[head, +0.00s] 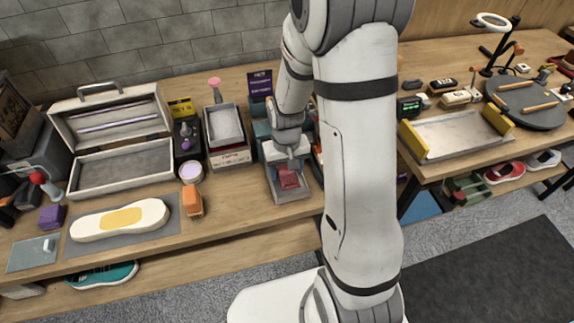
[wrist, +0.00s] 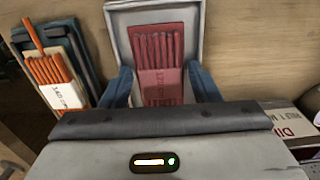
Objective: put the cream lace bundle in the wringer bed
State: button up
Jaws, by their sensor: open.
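My gripper (head: 287,167) is open over a pale grey tray-like bed (head: 287,196) at the table's front edge. In the wrist view its blue fingers (wrist: 163,84) stand on either side of a red lace bundle (wrist: 160,48) with a pinkish paper band. The red bundle (head: 288,179) lies in the bed, between the fingers but not visibly gripped. I cannot make out a cream lace bundle in either view. The bed (wrist: 196,40) looks like the wringer bed, though my arm hides much around it.
An orange lace bundle with a white band (wrist: 52,78) lies in a dark tray at left in the wrist view. A grey bin (head: 224,126), an orange block (head: 192,200) and a cream sole (head: 120,219) stand left of the bed. A second table (head: 440,172) is at right.

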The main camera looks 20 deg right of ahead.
aim_at(286, 172)
jog(key=shift+w+r+p, duration=0.1)
jog(key=shift+r+p, duration=0.5)
jog(key=shift+r, duration=0.05)
notch_tip(286, 172, up, 12)
jog(key=s+r+t, duration=0.3)
jog(key=s+r, duration=0.6)
jog(key=s, duration=0.5)
jog(key=shift+s+d+b, duration=0.25)
jog(key=shift+b, duration=0.05)
